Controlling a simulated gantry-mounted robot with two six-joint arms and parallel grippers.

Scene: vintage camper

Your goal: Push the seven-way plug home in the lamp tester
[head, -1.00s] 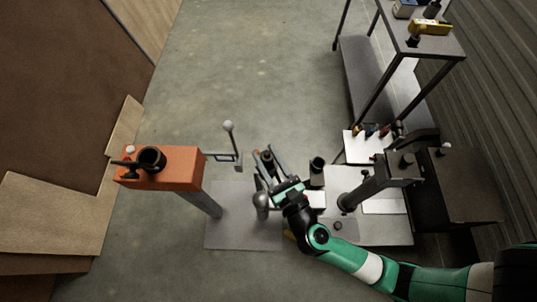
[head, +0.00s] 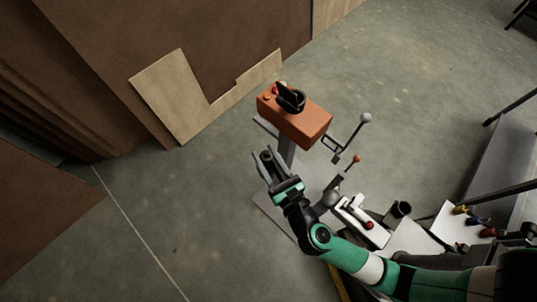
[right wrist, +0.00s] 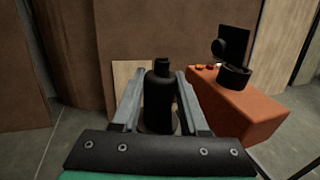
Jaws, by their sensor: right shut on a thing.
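The lamp tester is an orange box (head: 297,120) on a grey post, with a black round socket (head: 291,99) and a raised dark flap on its far end. My right gripper (head: 268,158) is in front of the box, to its lower left in the head view, apart from it. It is shut on a black cylindrical plug (right wrist: 159,100), which stands up between the fingers in the right wrist view. There, the orange box (right wrist: 242,112) and its socket (right wrist: 233,77) lie to the right of the plug. The plug's contact end cannot be made out. My left gripper is not in view.
A lever with a grey ball knob (head: 365,118) sticks out right of the tester.

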